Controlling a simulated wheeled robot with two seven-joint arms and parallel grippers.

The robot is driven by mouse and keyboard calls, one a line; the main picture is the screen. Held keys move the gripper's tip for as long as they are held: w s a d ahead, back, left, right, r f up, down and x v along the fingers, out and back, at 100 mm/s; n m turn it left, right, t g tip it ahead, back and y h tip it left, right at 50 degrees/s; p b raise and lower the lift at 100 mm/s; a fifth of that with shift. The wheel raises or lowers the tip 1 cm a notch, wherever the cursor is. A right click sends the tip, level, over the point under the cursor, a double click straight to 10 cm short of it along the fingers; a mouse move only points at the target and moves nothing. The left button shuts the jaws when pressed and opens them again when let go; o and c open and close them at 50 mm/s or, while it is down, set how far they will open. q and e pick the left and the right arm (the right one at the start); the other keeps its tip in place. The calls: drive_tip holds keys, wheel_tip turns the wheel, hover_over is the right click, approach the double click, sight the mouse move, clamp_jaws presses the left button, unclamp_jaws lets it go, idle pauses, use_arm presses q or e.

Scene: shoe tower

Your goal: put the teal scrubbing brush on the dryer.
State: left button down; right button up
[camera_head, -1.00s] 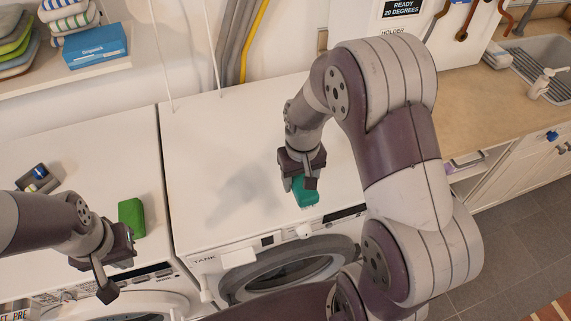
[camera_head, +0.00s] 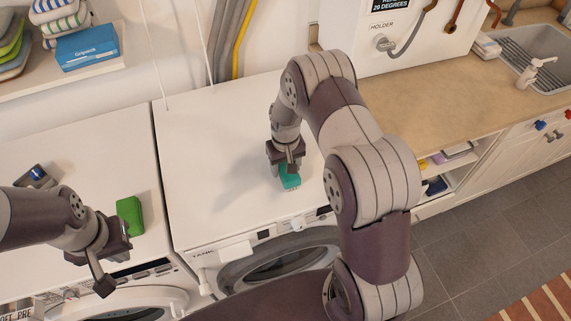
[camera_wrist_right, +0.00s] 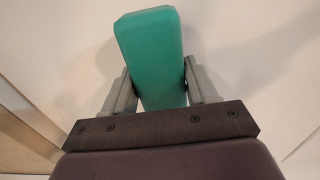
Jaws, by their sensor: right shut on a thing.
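The teal scrubbing brush (camera_head: 291,181) is held in my right gripper (camera_head: 287,168), over the front part of the white dryer top (camera_head: 200,130). In the right wrist view the brush (camera_wrist_right: 152,55) sits between the two fingers (camera_wrist_right: 155,92), which press on its sides. Whether the brush touches the dryer top cannot be told. My left gripper (camera_head: 118,262) hangs over the front of the left machine, with fingers apart and nothing seen between them.
A green block (camera_head: 130,216) lies on the left machine's top (camera_head: 90,160), beside my left gripper. A small grey holder (camera_head: 37,177) is behind it. The counter with the sink (camera_head: 535,70) is at the right. Most of the dryer top is clear.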

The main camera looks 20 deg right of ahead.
drive_tip(key=o, duration=1)
drive_tip(key=shift+r, duration=0.45)
wheel_tip(320, 180, up, 12)
drive_tip(key=s+b, duration=0.1)
drive_tip(key=b, duration=0.1)
drive_tip(key=shift+n+t, duration=0.4)
drive_tip(key=shift+t, duration=0.3)
drive_tip(key=s+a+r, duration=0.1)
drive_tip(key=s, duration=0.4)
drive_tip(key=s+a+r, duration=0.1)
drive_tip(key=s+a, duration=0.1)
drive_tip(key=s, duration=0.4)
drive_tip(key=s+a+r, duration=0.1)
drive_tip(key=s, duration=0.4)
drive_tip(key=shift+s+a+r, duration=0.1)
drive_tip(key=shift+s+a, duration=0.05)
